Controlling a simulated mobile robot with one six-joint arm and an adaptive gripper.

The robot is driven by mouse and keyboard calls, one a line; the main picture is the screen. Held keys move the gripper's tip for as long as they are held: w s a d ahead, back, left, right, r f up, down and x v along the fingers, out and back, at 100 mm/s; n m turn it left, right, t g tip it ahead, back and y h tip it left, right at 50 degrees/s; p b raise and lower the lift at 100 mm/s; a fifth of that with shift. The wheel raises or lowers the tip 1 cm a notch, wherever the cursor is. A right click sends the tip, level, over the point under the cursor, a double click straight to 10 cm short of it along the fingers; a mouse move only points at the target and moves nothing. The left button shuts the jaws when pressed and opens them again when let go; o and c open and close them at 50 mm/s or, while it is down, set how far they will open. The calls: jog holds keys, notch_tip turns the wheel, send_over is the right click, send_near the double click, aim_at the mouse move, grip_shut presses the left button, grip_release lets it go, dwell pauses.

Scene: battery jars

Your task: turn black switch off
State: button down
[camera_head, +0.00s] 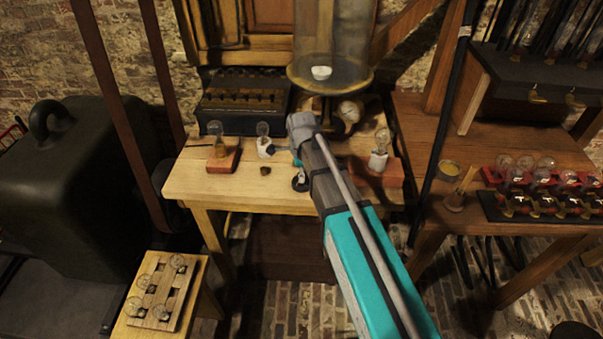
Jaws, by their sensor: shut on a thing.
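My arm reaches from the lower right over the wooden table, and its wrist ends at the table's middle. My gripper (281,150) is small and dark there, just right of a bulb on a white base (264,151). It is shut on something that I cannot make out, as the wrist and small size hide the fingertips. A small round black piece (300,182) lies on the table just below the wrist, left of the arm. I cannot tell for sure whether it is the black switch, and no switch lever or its position is clear.
A bulb on a red base (222,160) stands at left, and another bulb on a white socket (379,160) at right. A dark box (242,103) and a large glass jar (333,45) stand behind. The table's front left (205,187) is clear.

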jog(key=n, duration=0.4)
jog(key=shift+n, duration=0.3)
jog(key=n, duration=0.4)
jog(key=shift+n, duration=0.3)
jog(key=n, duration=0.8)
jog(key=shift+n, duration=0.3)
jog(key=shift+c, duration=1.8)
grip_release()
